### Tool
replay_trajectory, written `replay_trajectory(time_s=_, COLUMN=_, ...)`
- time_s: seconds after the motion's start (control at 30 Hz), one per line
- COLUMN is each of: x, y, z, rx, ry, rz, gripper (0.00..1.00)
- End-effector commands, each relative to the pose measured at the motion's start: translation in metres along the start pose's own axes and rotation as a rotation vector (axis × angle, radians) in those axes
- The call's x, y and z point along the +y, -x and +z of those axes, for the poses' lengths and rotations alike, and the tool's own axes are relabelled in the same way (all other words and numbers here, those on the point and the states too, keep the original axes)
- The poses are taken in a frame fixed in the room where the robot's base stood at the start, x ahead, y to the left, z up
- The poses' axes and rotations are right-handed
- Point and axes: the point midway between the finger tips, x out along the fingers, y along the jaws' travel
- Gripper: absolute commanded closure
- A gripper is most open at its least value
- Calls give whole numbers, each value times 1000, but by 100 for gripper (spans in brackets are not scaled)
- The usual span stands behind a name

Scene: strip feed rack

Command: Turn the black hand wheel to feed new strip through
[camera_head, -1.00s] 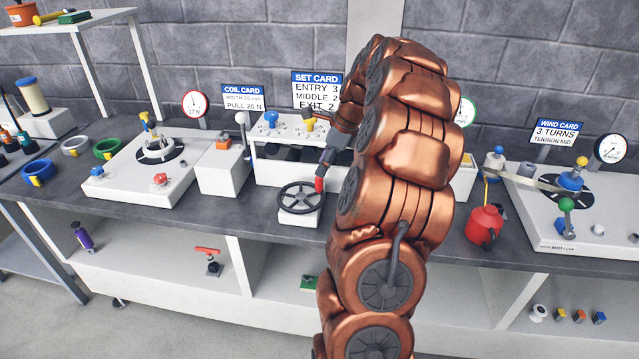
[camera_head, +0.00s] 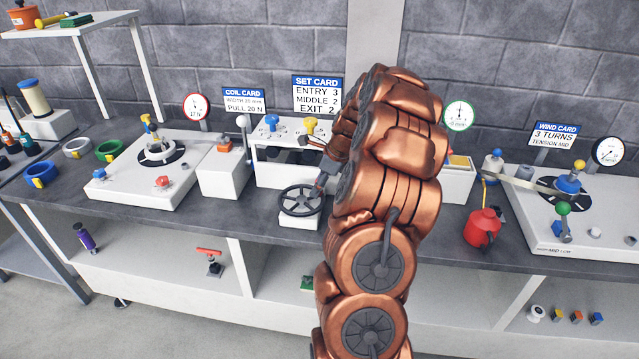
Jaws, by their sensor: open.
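The black hand wheel (camera_head: 287,199) lies flat on a small white block at the front of the white strip feed unit (camera_head: 285,172). My gripper (camera_head: 320,172) is open at the right rim of the wheel. It is small in view and partly behind my copper arm. I cannot tell whether it touches the wheel. The wheel's red handle is not visible. The right part of the feed unit is hidden behind my arm.
The set card (camera_head: 317,94) stands behind the feed unit, above a blue knob (camera_head: 271,123) and a yellow knob (camera_head: 311,125). A white box with an upright lever (camera_head: 223,168) is on the left. A red can (camera_head: 484,227) stands right of my arm.

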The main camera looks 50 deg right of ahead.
Motion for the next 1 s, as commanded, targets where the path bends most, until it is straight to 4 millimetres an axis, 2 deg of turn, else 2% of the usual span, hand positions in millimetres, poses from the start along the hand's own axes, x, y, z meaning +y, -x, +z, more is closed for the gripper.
replay_trajectory(time_s=0.13, x=0, y=0, z=0, rx=0, ry=0, rz=0, gripper=53)
replay_trajectory(time_s=0.6, x=0, y=0, z=0, rx=0, ry=1, rz=0, gripper=100)
replay_trajectory(time_s=0.83, x=-1, y=-1, z=0, rx=1, ry=11, rz=4, gripper=100)
replay_trajectory(time_s=1.0, x=-6, y=-3, z=3, rx=1, ry=81, rz=30, gripper=100)
